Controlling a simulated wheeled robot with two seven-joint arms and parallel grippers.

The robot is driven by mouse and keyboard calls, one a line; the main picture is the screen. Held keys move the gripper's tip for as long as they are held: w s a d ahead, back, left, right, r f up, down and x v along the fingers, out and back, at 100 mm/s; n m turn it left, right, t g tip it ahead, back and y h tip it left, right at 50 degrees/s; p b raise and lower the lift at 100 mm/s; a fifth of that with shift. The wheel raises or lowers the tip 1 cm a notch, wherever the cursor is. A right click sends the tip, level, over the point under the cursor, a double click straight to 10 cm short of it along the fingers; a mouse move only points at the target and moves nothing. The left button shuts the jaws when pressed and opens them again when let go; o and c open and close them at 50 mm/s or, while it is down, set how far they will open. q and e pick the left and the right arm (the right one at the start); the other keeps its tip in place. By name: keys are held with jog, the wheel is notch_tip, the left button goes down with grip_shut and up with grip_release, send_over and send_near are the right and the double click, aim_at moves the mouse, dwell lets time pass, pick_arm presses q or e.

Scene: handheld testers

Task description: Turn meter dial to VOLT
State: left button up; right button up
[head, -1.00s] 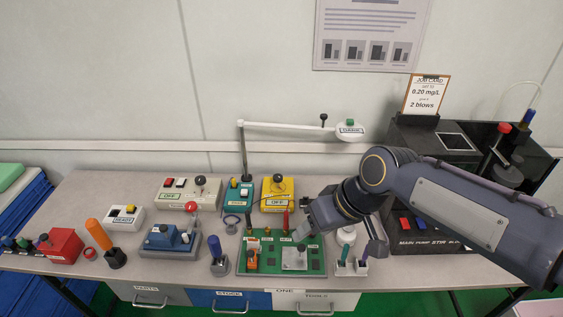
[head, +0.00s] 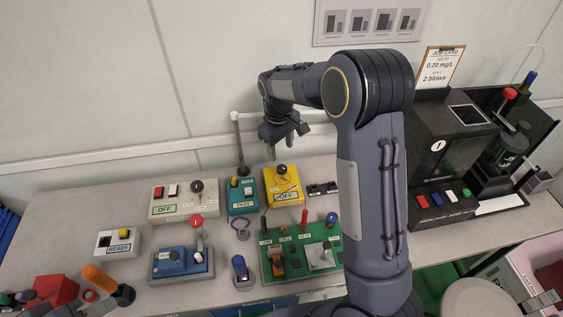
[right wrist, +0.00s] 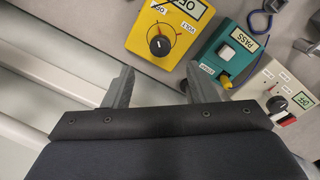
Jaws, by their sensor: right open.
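The yellow meter (head: 284,190) stands at the back of the bench, and its display reads OFF. Its black dial (head: 281,170) is on the meter's far part. In the right wrist view the yellow meter (right wrist: 138,42) is upside down, with the black dial (right wrist: 160,45) facing the camera and a VOLT label beside it. My right gripper (head: 285,148) is open and empty, above and behind the meter. In the right wrist view its fingertips (right wrist: 160,74) are apart, with the dial just beyond the gap.
A teal PASS tester (head: 242,199) stands close beside the meter, and a cream OFF tester (head: 167,209) is further left. A green board (head: 298,268) lies in front. My right arm hides part of the bench.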

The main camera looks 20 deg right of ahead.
aim_at(282, 167)
jog(key=f, duration=0.8)
jog(key=shift+w+d+f, duration=0.1)
jog(key=shift+d, duration=0.1)
jog(key=c, duration=1)
